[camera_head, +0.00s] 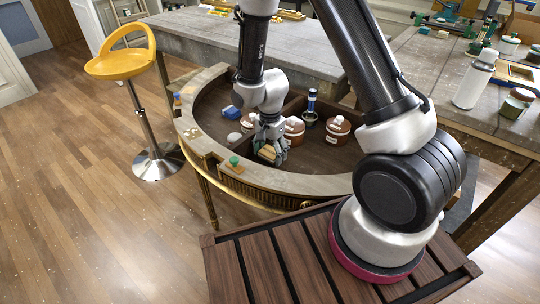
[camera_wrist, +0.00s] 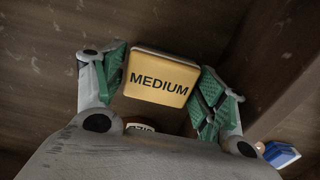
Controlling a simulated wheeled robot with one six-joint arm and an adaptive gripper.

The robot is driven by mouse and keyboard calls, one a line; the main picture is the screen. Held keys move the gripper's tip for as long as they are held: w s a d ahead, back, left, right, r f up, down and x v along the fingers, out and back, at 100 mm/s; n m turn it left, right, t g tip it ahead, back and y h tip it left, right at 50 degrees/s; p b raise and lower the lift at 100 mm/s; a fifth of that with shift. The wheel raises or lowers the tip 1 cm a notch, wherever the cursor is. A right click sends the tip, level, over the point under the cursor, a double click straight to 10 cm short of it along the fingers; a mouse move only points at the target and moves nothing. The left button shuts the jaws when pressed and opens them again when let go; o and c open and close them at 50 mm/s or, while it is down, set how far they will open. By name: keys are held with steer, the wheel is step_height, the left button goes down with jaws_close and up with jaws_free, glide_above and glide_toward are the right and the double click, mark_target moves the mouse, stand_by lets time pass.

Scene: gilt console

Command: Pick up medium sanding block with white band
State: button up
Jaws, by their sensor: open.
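The medium sanding block (camera_wrist: 158,78) is a tan block with a pale edge and the word MEDIUM on the face toward the wrist camera. In the head view the block (camera_head: 267,152) shows low in the curved console's recess, partly hidden by my gripper. My gripper (camera_head: 270,140) reaches down into the recess from above. In the wrist view my gripper (camera_wrist: 165,85) is open, with green-padded fingers on either side of the block. A narrow gap shows at the right finger; the left finger is very close, and I cannot tell if it touches. I cannot clearly make out a white band.
Brown jars (camera_head: 338,130) and a dark bottle (camera_head: 311,108) stand to the right in the recess. A blue item (camera_head: 232,112) and a pale rounded item (camera_head: 234,138) lie to the left.

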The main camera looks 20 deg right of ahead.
mark_target(270, 151)
steer(key=c, duration=0.9)
steer(key=shift+o, duration=0.2)
step_height(270, 151, up, 10)
steer(key=o, duration=0.5)
steer(key=c, duration=0.3)
